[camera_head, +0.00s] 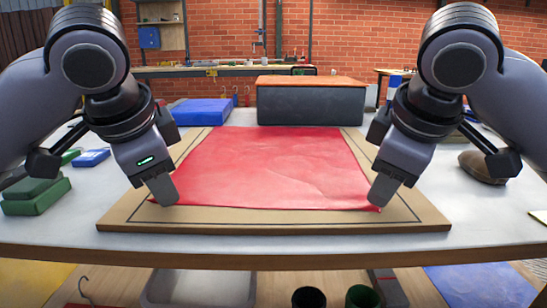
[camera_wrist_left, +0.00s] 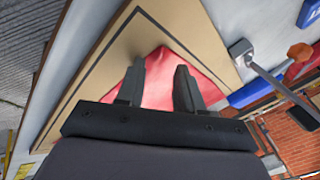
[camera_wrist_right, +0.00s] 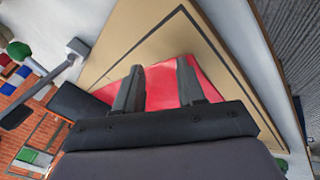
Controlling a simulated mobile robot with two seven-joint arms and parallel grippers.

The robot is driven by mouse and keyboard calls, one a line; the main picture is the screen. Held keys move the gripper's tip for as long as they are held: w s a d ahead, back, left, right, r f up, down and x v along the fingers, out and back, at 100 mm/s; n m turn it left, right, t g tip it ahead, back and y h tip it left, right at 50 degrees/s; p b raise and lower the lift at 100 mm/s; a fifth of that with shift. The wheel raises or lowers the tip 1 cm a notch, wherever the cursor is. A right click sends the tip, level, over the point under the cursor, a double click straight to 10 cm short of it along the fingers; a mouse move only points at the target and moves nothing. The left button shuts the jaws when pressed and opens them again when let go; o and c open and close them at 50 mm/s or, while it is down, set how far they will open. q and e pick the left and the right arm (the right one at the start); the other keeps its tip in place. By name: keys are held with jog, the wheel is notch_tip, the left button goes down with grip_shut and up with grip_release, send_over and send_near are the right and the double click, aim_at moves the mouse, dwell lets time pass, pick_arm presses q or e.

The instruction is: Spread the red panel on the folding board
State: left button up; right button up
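The red panel (camera_head: 270,165) lies spread out on the tan folding board (camera_head: 270,226), nearly flat with faint creases. A dark outline drawn on the board shows in front of the panel and at its sides. My left gripper (camera_head: 163,196) is low at the panel's front left corner; in the left wrist view (camera_wrist_left: 160,85) its fingers are apart with red cloth showing between them. My right gripper (camera_head: 380,194) is low at the front right corner; in the right wrist view (camera_wrist_right: 158,85) its fingers are also apart over red. Whether the fingertips touch the panel is hard to tell.
A dark box with an orange top (camera_head: 311,100) and a blue folded stack (camera_head: 200,111) stand behind the board. Green blocks (camera_head: 36,195) lie at left, a brown rounded object (camera_head: 482,167) at right. The white table's (camera_head: 60,228) front edge is clear.

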pick_arm(q)
jog(key=shift+s+d+f, duration=0.1)
jog(key=shift+d+f, duration=0.05)
jog(key=shift+f, duration=0.05)
pick_arm(e)
jog(key=shift+s+f, duration=0.1)
jog(key=shift+f, duration=0.15)
pick_arm(q)
jog(key=shift+s+r, duration=0.1)
jog(key=shift+r, duration=0.25)
pick_arm(e)
jog(key=shift+r, duration=0.35)
pick_arm(q)
jog(key=v, duration=1)
jog(key=shift+s+f, duration=0.2)
jog(key=shift+s, duration=0.2)
pick_arm(e)
jog(key=s+v, duration=0.1)
jog(key=v, duration=0.9)
jog(key=shift+f, duration=0.15)
pick_arm(q)
jog(key=shift+r, duration=0.1)
